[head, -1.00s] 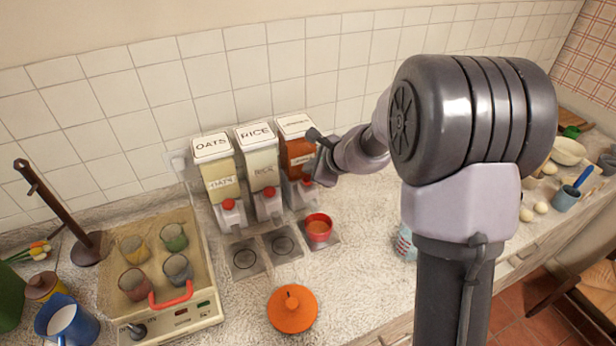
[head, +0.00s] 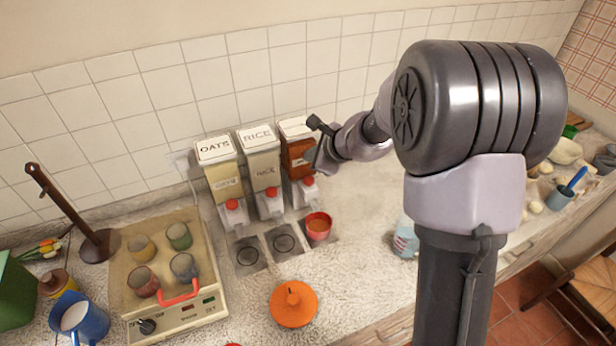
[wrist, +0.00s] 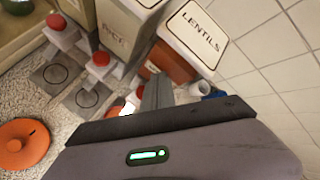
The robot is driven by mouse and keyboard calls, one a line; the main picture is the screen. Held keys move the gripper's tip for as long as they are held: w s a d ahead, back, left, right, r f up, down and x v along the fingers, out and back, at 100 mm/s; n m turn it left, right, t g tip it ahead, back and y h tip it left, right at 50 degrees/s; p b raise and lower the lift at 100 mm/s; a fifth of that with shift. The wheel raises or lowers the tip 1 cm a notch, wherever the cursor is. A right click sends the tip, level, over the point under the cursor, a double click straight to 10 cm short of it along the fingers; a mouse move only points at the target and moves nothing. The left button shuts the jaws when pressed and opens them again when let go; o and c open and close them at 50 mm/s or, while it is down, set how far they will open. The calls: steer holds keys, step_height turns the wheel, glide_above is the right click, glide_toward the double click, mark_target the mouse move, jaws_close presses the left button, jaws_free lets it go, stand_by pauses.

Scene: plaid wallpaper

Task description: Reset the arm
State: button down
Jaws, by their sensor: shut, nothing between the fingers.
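My gripper (head: 318,146) is at the end of my arm, in front of the upper part of the lentils dispenser (head: 299,160) in the head view. Its fingers are shut with nothing between them. In the wrist view the closed fingers (wrist: 157,92) point toward the dispensers, with the lentils dispenser's white lid (wrist: 194,36) close ahead. The gripper hides part of the lentils dispenser. A red bowl (head: 318,226) with reddish-brown contents stands on the pad below that dispenser, apart from the gripper.
The oats (head: 223,183) and rice (head: 263,173) dispensers stand to the left. An orange lid (head: 293,304) lies on the counter in front. A tray appliance (head: 165,312) with several cups is at left. Free counter lies right of the red bowl.

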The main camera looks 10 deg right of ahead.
steer(key=s+a+r+n+g+b, duration=0.1)
steer(key=s+a+r+n+b, duration=0.2)
steer(key=s, duration=0.4)
steer(key=s+a+n+y+b, duration=0.1)
steer(key=s+a+n+b, duration=0.15)
steer(key=s+n, duration=0.3)
steer(key=s+a+r+n+g+b, duration=0.1)
steer(key=s+a+r+n+b, duration=0.15)
steer(key=s, duration=0.45)
steer(key=s+d+f+n+h+b, duration=0.1)
steer(key=s+d+f+n+b, duration=0.1)
steer(key=s, duration=0.6)
steer(key=s+d+f+n+h+b, duration=0.1)
steer(key=s+f+n+b, duration=0.1)
steer(key=s+n, duration=0.3)
steer(key=s+f, duration=0.1)
steer(key=s, duration=0.2)
steer(key=shift+d+f+g+h, duration=0.3)
steer(key=shift+d+f, duration=0.05)
steer(key=shift+f, duration=0.05)
